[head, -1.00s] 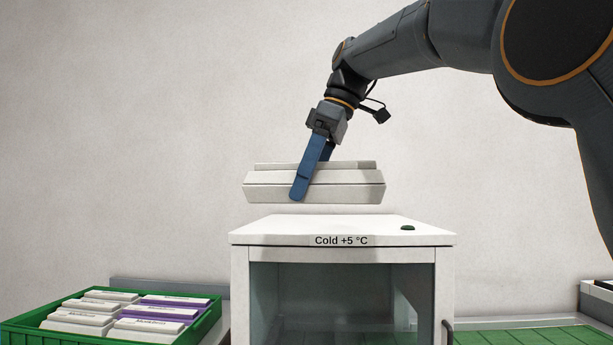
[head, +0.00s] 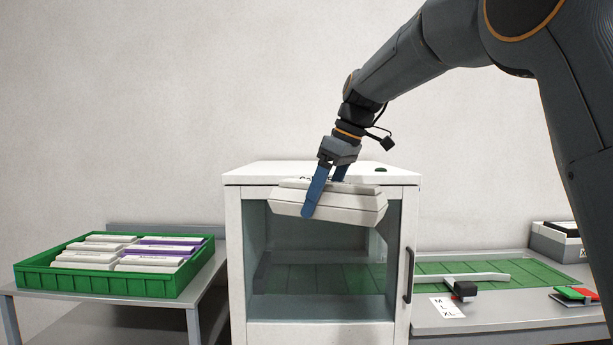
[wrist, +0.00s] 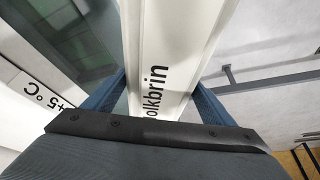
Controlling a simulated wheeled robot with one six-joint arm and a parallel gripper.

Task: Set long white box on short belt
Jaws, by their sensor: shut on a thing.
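My gripper (head: 325,190) has blue fingers shut across the middle of a long white box (head: 345,208). The box is in the air in front of the white cold cabinet, slightly tilted in the head view, its right end lower. In the wrist view the white box (wrist: 158,45) fills the space between the fingers, with part of a printed name readable. A green belt (head: 440,272) lies on the grey bench right of the cabinet. Part of it is hidden behind the cabinet, so I cannot tell its full length.
The cold cabinet (head: 235,225) has a glass front and a dark handle at right. A green crate (head: 100,284) with several white and purple-marked boxes stands on a table at left. On the right bench are a pale curved bar (head: 470,277), a size card (head: 447,307) and a grey bin (head: 556,243).

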